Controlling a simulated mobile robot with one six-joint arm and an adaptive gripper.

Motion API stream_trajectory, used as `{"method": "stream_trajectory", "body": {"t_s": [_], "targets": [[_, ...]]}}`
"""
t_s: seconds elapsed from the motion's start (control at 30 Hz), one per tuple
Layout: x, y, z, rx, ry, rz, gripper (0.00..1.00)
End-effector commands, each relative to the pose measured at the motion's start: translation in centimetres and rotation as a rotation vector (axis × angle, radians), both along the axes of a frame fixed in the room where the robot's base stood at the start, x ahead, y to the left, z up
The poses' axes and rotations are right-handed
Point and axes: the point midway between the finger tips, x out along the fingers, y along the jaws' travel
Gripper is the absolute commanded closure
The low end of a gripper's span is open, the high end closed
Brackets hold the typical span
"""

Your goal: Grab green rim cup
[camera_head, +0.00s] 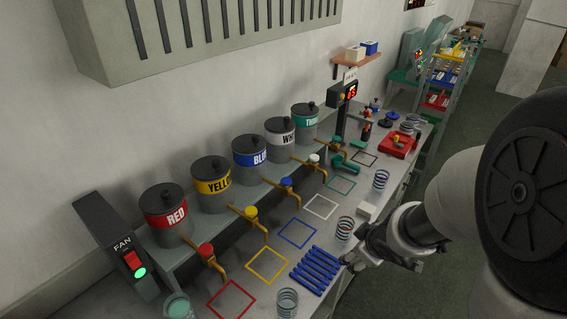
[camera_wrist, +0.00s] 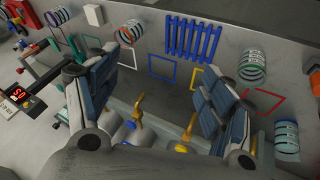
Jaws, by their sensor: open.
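A blue slatted rack (camera_head: 315,270) lies on the bench. Further cups (camera_head: 345,228) (camera_head: 381,179) and a white block (camera_head: 367,210) stand along the front edge. Paint pots with projecting taps (camera_head: 208,252) line the back, above coloured squares (camera_head: 297,233). A red tray (camera_head: 397,145) sits farther off.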

Motion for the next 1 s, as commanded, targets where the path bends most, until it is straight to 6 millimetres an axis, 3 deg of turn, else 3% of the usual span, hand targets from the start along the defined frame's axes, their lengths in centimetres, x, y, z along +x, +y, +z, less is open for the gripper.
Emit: {"method": "stream_trajectory", "body": {"t_s": [0.2, 0.33, 0.5, 1.0], "targets": [[-2.0, 5.8, -5.0, 0.198, 0.121, 0.305, 0.25], [-4.1, 8.4, -6.5, 0.305, 0.167, 0.412, 0.25], [-5.4, 10.1, -7.8, 0.368, 0.193, 0.467, 0.25], [-3.1, 14.9, -16.5, 0.369, 0.193, 0.473, 0.25]]}}
